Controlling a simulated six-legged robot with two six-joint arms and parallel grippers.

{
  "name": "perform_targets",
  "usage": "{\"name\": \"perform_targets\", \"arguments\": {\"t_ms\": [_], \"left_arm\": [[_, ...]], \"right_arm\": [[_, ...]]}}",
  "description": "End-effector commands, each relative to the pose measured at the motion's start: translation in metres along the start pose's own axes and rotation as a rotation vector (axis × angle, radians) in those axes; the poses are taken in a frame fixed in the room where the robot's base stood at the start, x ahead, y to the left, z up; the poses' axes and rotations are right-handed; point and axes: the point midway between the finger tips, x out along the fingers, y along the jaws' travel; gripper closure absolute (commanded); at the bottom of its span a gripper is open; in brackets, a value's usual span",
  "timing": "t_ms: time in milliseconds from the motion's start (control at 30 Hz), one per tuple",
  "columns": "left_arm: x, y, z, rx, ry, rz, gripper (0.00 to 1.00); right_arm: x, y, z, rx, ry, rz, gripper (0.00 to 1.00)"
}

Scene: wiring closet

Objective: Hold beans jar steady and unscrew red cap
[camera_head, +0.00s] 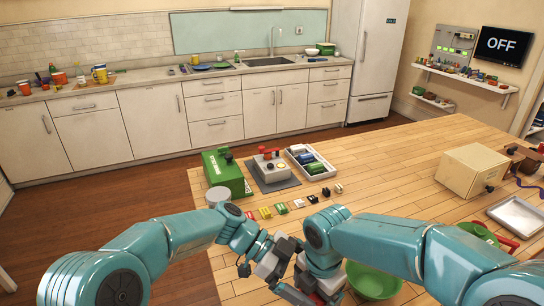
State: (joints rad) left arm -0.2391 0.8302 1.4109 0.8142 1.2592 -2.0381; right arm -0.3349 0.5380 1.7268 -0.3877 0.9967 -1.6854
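I cannot make out a beans jar with a red cap for certain. A round grey-topped item (217,195) stands on the wooden table's left edge, partly hidden behind my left arm; I cannot tell what it is. My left gripper (270,262) is over the front of the table, at the middle of the picture. My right gripper (318,290) is close beside it, lower and to the right. The two grippers overlap in the view, and I cannot tell whether their fingers are open or hold anything. Small red parts show by the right gripper.
On the table (400,165) are a green box (226,174), a device with a red top (270,165), a white tray (293,152) of green and blue items, and several small blocks (282,208). A green bowl (374,282), beige box (470,172) and metal tray (518,214) lie right.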

Motion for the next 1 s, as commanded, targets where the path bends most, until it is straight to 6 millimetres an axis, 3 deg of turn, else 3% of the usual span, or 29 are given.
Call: {"name": "perform_targets", "arguments": {"t_ms": [33, 367, 700, 1000], "left_arm": [[-0.010, -0.002, -0.038, 0.003, 0.095, -0.015, 0.00], [-0.017, -0.002, -0.036, 0.004, 0.089, -0.015, 0.00], [-0.068, -0.002, -0.010, -0.001, 0.024, -0.013, 0.00], [-0.081, -0.001, -0.001, -0.002, -0.003, 0.000, 0.00]], "right_arm": [[0.017, -0.009, 0.001, -0.001, 0.004, -0.043, 0.50], [0.017, -0.009, 0.001, 0.001, 0.004, -0.043, 0.50], [0.017, -0.011, 0.001, 0.000, 0.005, -0.051, 0.49], [0.014, -0.008, 0.000, -0.002, 0.005, -0.039, 0.50]]}}
